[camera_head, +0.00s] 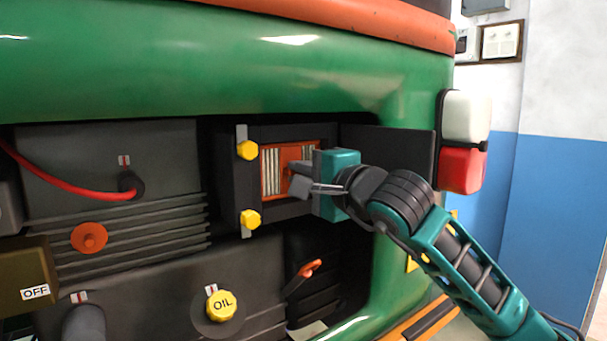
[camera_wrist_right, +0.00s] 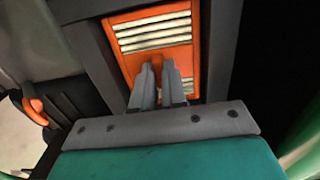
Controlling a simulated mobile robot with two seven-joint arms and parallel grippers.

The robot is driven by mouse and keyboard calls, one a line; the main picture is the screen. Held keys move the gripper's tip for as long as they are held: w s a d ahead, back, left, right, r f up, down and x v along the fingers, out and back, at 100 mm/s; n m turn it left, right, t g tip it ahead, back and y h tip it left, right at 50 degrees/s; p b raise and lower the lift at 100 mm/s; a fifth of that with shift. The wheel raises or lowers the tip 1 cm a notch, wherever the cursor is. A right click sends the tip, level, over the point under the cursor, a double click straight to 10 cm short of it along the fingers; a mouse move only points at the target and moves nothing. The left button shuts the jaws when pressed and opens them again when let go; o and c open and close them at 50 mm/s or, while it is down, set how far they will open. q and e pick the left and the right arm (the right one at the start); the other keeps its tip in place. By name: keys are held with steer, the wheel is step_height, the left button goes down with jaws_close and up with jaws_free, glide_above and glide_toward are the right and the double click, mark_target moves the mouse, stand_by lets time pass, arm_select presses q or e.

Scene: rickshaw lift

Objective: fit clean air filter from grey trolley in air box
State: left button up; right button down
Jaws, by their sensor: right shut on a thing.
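The air filter (camera_head: 271,170) has an orange frame and pale pleats. It sits within the dark opening of the air box (camera_head: 240,190), whose rim surrounds it; how deep it sits I cannot tell. My right gripper (camera_head: 301,178) reaches in from the right and is shut on the filter's orange middle part. In the right wrist view, the two fingers of the gripper (camera_wrist_right: 158,72) are close together on the orange filter (camera_wrist_right: 150,35). Two yellow knobs (camera_head: 247,150) are on the left side of the box. My left gripper and the grey trolley are not in view.
A dark open panel (camera_head: 395,155) stands right of the air box, behind my right wrist. The green body (camera_head: 180,75) overhangs the bay. A yellow oil cap (camera_head: 221,305) and an orange-handled lever (camera_head: 310,268) are below. A red cable (camera_head: 70,185) runs at left.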

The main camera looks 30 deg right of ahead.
steer(key=c, duration=1.1)
jaws_free()
steer(key=shift+c, duration=0.7)
steer(key=s+b, duration=0.5)
steer(key=s, duration=0.3)
steer(key=shift+d, duration=0.3)
